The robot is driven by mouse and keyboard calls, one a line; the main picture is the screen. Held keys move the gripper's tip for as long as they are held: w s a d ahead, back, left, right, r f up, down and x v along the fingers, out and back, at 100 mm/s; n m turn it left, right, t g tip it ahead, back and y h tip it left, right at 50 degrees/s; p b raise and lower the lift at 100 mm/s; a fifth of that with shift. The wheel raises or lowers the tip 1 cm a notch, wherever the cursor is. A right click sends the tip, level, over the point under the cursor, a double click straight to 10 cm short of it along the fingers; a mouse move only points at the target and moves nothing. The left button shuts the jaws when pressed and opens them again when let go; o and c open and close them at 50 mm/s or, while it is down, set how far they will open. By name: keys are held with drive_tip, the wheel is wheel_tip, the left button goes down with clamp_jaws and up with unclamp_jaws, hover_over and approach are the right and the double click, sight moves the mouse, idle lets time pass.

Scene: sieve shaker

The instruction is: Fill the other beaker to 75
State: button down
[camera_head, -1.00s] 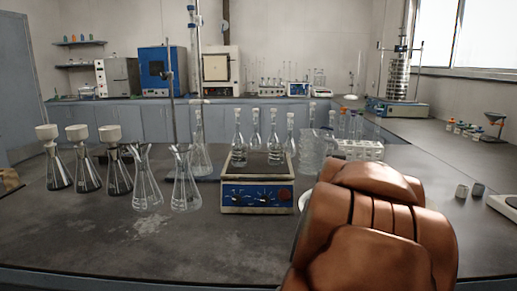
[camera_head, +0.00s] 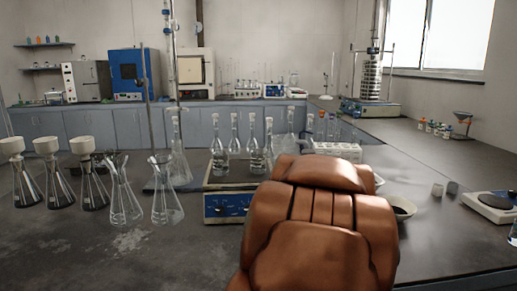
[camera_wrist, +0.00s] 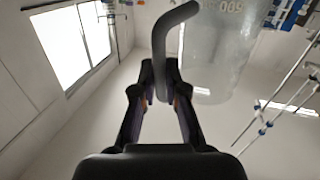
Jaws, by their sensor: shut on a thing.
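My gripper (camera_wrist: 160,82) is shut on the grey hooked handle (camera_wrist: 159,45) of a clear jug-like beaker (camera_wrist: 215,50) in the wrist view. The beaker's printed digits look upside down there. In the head view my copper-coloured arm hides the gripper. Part of a clear vessel, seemingly the same beaker (camera_head: 287,146), shows just behind the arm's upper left. No liquid level can be read in it. I cannot tell which vessel is the other beaker.
A blue-fronted balance or hotplate (camera_head: 226,207) stands left of my arm. Conical flasks (camera_head: 122,205) stand on the left, some with white funnels. Stoppered flasks (camera_head: 220,158) stand behind. A dish (camera_head: 402,212) and scale (camera_head: 492,205) lie to the right.

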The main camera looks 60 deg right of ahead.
drive_tip(key=w+d+r+n+g+y+p, duration=0.1)
drive_tip(key=w+r+n+g+y+p, duration=0.2)
drive_tip(key=p, duration=0.9)
drive_tip(key=w+r+n, duration=0.2)
drive_tip(key=w+r, duration=0.1)
drive_tip(key=w, duration=0.1)
drive_tip(key=shift+r+n, duration=0.3)
drive_tip(key=shift+r, duration=0.1)
drive_tip(key=shift+w+d+r+n+g+y+p, duration=0.15)
drive_tip(key=shift+w+r+n+g+p, duration=0.35)
drive_tip(key=shift+p, duration=0.95)
drive_tip(key=shift+w+d+r+n+g+y+p, duration=0.1)
drive_tip(key=shift+w+r+n+g+y+p, duration=0.35)
drive_tip(key=shift+p, duration=0.95)
idle(3.1)
